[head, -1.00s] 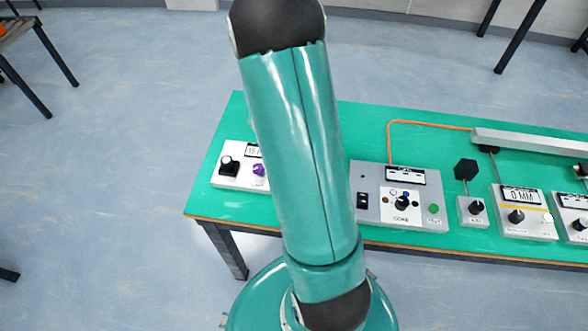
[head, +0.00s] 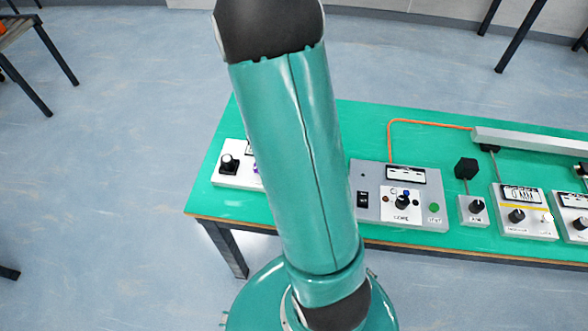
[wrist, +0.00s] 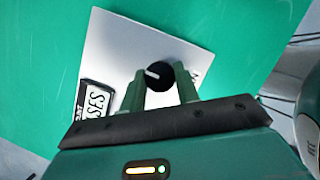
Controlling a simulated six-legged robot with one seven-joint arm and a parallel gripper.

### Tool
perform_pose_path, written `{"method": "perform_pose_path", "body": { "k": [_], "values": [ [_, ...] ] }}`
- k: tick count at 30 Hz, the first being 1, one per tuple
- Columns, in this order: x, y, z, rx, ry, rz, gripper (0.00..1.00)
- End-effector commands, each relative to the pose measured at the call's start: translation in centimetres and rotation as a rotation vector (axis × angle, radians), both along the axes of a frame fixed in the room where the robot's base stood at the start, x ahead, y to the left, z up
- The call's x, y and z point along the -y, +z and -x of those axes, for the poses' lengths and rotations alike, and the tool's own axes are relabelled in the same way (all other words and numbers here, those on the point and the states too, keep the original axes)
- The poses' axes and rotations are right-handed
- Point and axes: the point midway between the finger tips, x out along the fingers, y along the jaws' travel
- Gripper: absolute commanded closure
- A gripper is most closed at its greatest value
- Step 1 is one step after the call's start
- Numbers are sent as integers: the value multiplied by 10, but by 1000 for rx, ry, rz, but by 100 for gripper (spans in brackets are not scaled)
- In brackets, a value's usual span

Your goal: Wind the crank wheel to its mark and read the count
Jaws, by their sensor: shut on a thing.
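In the wrist view, my gripper (wrist: 158,88) has its two green fingers on either side of a round black knob (wrist: 160,76). It is shut on this knob, which has a white pointer line on top. The knob stands on a pale panel (wrist: 125,50). A small display (wrist: 93,100) at the panel's lower left shows letters ending in "SES"; any count on it is not readable. I see no separate crank handle or clear target mark. My gripper is out of the head view, and I cannot tell there which box it is at.
The green table (head: 290,235) carries a white box (head: 225,178) at left, partly behind my arm, and a grey console (head: 372,222). A small knob box (head: 470,218) and a display box (head: 535,228) stand at right. An orange cable (head: 390,140) runs behind.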

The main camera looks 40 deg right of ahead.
Motion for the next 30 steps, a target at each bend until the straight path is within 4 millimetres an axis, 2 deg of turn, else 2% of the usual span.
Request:
{"method": "perform_pose_path", "body": {
  "k": [19,20,23,30],
  "values": [
    [0,0,-1,2,61,1,92],
    [0,0,-1,1,61,0,65],
    [0,0,0,1,60,0,47],
    [0,0,0,1,59,0,47]
  ]
}}
